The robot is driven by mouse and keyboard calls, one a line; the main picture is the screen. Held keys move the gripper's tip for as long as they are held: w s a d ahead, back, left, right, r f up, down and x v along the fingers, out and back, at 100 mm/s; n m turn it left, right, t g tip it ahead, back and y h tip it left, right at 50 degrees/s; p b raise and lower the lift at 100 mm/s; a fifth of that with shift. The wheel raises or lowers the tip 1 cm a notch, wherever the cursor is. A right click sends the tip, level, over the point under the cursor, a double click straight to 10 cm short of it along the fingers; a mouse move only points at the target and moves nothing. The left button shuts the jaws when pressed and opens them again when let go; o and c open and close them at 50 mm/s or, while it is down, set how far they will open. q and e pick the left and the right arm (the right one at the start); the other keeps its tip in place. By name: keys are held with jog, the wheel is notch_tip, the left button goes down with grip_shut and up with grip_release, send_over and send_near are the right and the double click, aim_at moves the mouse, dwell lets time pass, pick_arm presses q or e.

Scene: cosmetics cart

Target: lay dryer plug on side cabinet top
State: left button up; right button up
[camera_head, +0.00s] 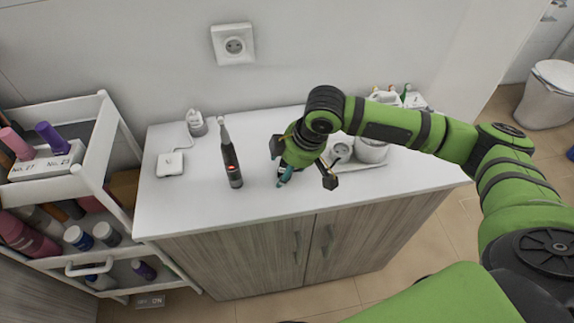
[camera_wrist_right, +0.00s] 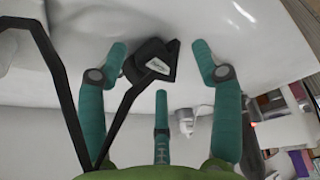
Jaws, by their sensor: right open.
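My right gripper (camera_head: 286,180) is over the white top of the side cabinet (camera_head: 205,205). Its teal fingers are apart in the right wrist view (camera_wrist_right: 160,80). In the head view the hand hides that spot. The dryer itself is not clearly seen. My left gripper is out of view.
A dark electric toothbrush (camera_head: 231,162) stands left of my right gripper, with a white charger (camera_head: 170,164) further left. A white tray (camera_head: 372,165) with cups is to the right. A wall socket (camera_head: 234,45) is behind. A white cart (camera_head: 92,170) stands at the left.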

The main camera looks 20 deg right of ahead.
jog(key=v, duration=1.2)
jog(key=shift+b, duration=0.35)
